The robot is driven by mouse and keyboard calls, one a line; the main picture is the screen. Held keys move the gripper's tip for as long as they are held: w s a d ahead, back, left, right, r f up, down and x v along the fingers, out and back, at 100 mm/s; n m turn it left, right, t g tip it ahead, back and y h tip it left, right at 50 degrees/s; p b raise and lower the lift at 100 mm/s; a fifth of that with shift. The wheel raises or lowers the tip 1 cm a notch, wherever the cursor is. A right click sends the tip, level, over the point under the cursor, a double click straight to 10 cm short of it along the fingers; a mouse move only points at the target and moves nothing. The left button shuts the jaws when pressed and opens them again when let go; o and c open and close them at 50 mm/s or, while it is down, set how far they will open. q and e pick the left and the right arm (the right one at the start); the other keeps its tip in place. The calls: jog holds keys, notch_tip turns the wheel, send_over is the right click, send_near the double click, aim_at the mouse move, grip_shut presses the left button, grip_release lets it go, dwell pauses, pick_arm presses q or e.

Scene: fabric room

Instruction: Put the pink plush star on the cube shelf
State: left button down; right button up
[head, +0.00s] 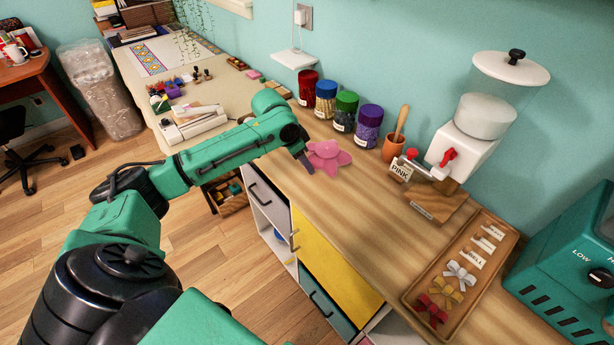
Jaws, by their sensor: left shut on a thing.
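The pink plush star (329,157) is at the tips of my left gripper (307,159), near the wooden top's front edge. The gripper is shut on the star's left side. I cannot tell whether the star touches the wooden top or hangs just above it. A cube shelf (332,268) stands under the wooden top, with a yellow front, grey and teal drawer fronts and some open white compartments. My right gripper is not in view.
On the wooden top (375,235) stand several colored-lid jars (345,112), a clay pot (393,148), a dispenser (465,145), a bow tray (446,305) and a teal machine (575,265). The top's middle is clear. A cluttered table (150,88) stands at back left.

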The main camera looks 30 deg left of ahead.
aim_at(310, 184)
pick_arm(q)
notch_tip(310, 184, down, 6)
jog(key=shift+r, duration=0.25)
jog(key=shift+s, duration=0.1)
jog(key=c, duration=0.6)
grip_release()
jog(key=shift+c, duration=0.2)
jog(key=v, duration=1.2)
